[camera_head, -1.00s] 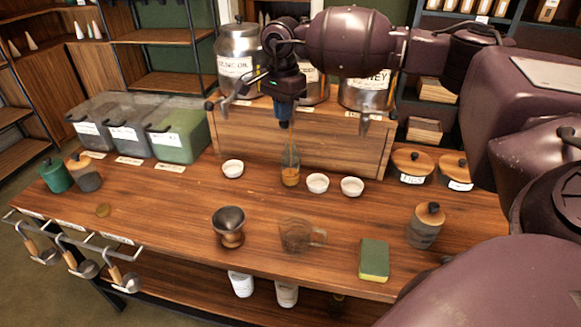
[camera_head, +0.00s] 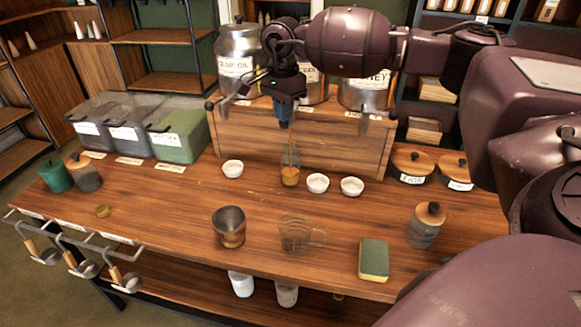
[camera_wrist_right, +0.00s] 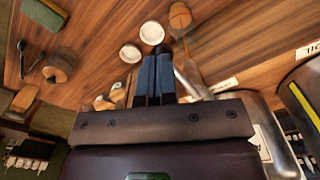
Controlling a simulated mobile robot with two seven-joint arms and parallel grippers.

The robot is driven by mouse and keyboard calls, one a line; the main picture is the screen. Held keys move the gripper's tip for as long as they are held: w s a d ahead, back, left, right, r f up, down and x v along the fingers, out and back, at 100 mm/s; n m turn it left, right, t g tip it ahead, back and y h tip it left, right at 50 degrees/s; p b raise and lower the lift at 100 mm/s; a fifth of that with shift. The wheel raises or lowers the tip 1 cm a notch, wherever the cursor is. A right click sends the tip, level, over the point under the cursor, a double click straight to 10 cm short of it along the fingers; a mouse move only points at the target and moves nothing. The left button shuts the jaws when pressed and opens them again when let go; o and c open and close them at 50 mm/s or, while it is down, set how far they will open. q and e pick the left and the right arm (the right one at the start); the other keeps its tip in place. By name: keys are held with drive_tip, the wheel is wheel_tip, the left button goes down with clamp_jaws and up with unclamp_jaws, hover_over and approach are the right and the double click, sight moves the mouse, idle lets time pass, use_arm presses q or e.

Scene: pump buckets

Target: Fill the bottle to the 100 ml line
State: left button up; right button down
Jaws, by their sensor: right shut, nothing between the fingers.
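A small clear bottle (camera_head: 290,158) stands on the table below the middle metal canister (camera_head: 312,88), with amber liquid in its lower part. A thin amber stream runs down into it. The bottle also shows at the top of the right wrist view (camera_wrist_right: 180,17). The volume marks are too small to read. My right gripper (camera_head: 284,123) is shut and empty, pointing down in front of the middle canister and above the bottle. It hides that canister's tap. Its blue fingers (camera_wrist_right: 155,78) are together in the wrist view. My left gripper is out of view.
Olive oil (camera_head: 237,45) and honey (camera_head: 366,93) canisters flank the middle one on a wooden stand (camera_head: 300,140). White bowls (camera_head: 318,183) stand close to the bottle. A dark cup (camera_head: 229,226), glass jug (camera_head: 296,235) and sponge (camera_head: 374,261) are nearer. The front left tabletop is largely clear.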

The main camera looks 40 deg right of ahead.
idle(0.4)
wheel_tip(320, 180, up, 7)
drive_tip(key=p, duration=0.2)
drive_tip(key=shift+f+p, duration=0.15)
drive_tip(key=shift+p, duration=0.25)
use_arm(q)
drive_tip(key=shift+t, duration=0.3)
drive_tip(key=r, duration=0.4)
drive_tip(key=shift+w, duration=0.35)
use_arm(e)
drive_tip(key=shift+d+r, duration=0.1)
drive_tip(key=shift+r, duration=0.25)
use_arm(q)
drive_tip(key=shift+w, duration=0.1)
use_arm(e)
drive_tip(key=shift+w, duration=0.1)
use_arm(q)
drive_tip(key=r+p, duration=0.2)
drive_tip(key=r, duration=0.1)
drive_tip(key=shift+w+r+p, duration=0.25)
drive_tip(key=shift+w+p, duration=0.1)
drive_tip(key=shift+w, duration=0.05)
use_arm(e)
wheel_tip(320, 180, up, 5)
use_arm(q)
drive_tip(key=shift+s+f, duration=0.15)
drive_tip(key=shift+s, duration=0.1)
use_arm(e)
drive_tip(key=shift+f, duration=0.1)
